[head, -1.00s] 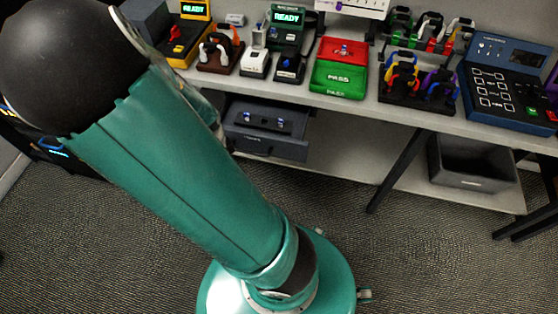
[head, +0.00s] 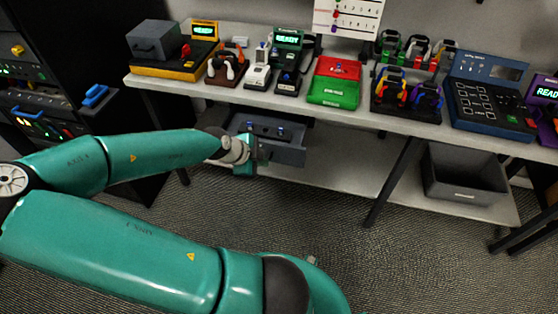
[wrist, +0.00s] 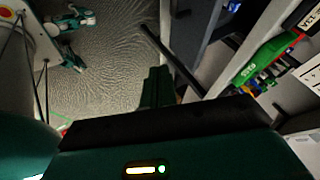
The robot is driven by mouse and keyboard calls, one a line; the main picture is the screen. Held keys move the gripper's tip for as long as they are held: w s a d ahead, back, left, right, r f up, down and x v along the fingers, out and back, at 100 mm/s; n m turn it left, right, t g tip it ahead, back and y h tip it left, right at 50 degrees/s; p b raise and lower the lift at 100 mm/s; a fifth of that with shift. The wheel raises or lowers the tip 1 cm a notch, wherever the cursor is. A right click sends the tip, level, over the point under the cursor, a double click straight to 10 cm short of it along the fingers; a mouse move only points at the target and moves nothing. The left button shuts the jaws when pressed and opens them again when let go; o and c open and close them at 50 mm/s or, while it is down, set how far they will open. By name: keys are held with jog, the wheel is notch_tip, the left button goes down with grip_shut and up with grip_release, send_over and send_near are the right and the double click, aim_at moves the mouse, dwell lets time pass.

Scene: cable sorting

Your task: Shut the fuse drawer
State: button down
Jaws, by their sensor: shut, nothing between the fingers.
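The fuse drawer (head: 285,153) is a dark grey drawer under the bench at the left in the head view. It stands pulled out, with its inside and a few small blue-topped fuses (head: 281,132) showing. My gripper (head: 254,152) is at the left part of the drawer's front, overlapping it in the picture; I cannot tell whether it touches. In the wrist view my gripper's fingers (wrist: 158,87) are together with nothing between them. The left end of the drawer front is hidden by my gripper.
The bench (head: 215,93) carries several devices and a red and green tray (head: 333,91). A grey bin (head: 463,178) sits on the lower shelf at right, past a slanted bench leg (head: 392,180). A dark rack (head: 70,60) stands at left.

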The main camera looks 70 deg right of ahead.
jog(key=d+f, duration=0.2)
jog(key=d, duration=0.1)
jog(key=s+d+f, duration=0.1)
jog(key=d+f, duration=0.2)
jog(key=s+d+f, duration=0.1)
jog(key=d+f, duration=0.1)
jog(key=d, duration=0.1)
jog(key=shift+s+f, duration=0.2)
jog(key=shift+f, duration=0.2)
jog(key=shift+d, duration=0.3)
send_near(297, 132)
jog(key=x, duration=0.5)
